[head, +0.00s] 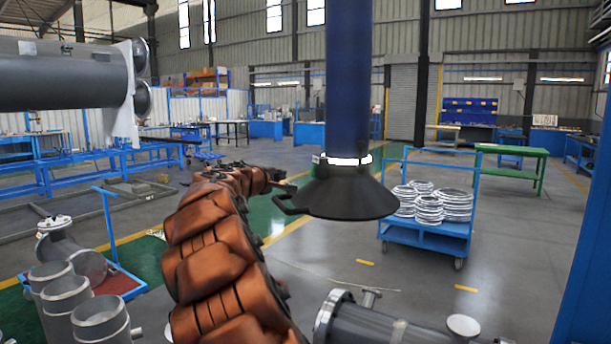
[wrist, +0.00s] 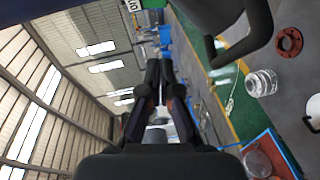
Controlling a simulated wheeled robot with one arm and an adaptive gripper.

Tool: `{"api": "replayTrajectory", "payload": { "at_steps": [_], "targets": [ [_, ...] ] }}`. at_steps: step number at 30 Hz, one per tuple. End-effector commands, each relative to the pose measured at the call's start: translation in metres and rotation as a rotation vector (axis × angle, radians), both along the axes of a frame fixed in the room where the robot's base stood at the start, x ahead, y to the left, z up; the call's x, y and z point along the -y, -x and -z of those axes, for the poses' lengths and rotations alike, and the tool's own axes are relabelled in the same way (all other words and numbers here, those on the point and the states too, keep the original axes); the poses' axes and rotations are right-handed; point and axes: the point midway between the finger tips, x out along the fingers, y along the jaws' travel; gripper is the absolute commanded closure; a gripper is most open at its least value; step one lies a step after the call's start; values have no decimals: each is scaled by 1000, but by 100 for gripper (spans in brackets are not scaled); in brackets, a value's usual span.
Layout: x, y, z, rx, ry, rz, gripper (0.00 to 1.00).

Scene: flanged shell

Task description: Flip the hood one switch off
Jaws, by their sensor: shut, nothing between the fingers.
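The black conical hood (head: 345,192) hangs under a thick dark blue duct, with a looped handle (head: 284,204) on its left rim. A small green and white switch box (head: 318,158) sits at the hood's upper left; its lever position is too small to tell. In the wrist view, the hood (wrist: 215,12) and its handle (wrist: 238,48) are at upper right. A white label with dark letters and a green patch (wrist: 155,4) are cut off at the top edge. My gripper (head: 291,187) is just left of the hood, below the switch box. Its fingers (wrist: 159,68) are together and empty.
A blue cart (head: 425,236) with metal rings stands right of the hood. A large grey pipe (head: 65,82) is at upper left. Flanged pipe pieces (head: 100,318) stand at lower left, and another flanged pipe (head: 365,325) lies at the bottom. Floor between is open.

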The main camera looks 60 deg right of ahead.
Motion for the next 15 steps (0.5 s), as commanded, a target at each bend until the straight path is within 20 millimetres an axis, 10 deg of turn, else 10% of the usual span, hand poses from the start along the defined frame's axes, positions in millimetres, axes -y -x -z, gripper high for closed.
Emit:
{"api": "replayTrajectory", "payload": {
  "at_steps": [15],
  "targets": [
    [26,-4,4,0,-7,2,100]
  ]
}}
